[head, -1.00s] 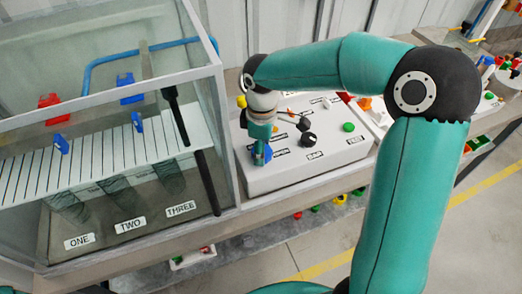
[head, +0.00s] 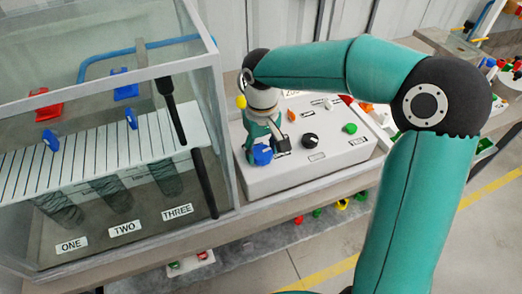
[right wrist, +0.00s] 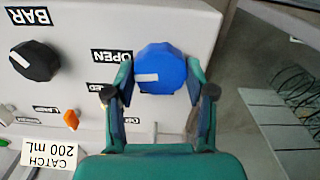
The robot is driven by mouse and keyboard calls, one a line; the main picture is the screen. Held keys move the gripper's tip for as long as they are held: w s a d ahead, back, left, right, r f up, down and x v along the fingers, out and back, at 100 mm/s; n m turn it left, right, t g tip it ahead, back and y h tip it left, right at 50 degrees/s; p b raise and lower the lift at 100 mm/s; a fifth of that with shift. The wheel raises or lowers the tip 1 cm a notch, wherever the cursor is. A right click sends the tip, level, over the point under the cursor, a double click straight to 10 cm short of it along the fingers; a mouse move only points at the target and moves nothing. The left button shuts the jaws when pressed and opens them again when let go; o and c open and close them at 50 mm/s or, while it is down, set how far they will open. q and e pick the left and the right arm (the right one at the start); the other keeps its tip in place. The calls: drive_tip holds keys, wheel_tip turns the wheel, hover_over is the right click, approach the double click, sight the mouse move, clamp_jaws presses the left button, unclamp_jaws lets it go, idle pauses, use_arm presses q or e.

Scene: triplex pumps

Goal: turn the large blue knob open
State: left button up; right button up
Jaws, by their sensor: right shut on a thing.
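The large blue knob (head: 262,154) sits on the front left of the white control box. In the right wrist view the knob (right wrist: 160,68) carries a white pointer mark that faces left, between the OPEN label (right wrist: 112,56) and a partly hidden label ending in "ED". My right gripper (head: 262,146) reaches down to the knob from above. In the right wrist view its two fingers (right wrist: 159,76) stand on either side of the knob, shut on it. My left gripper is not in view.
The white box (head: 325,176) also bears a black BAR knob (head: 310,140), a green knob (head: 350,128) and an orange switch (right wrist: 71,119). A glass tank (head: 222,130) with blue and red clips stands close on the left.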

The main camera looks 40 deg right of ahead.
sight(261, 151)
drive_tip(key=shift+w+r+m, duration=0.1)
drive_tip(key=shift+m, duration=0.5)
drive_tip(key=o, duration=1.2)
drive_tip(key=shift+c, duration=0.2)
wheel_tip(261, 151, up, 12)
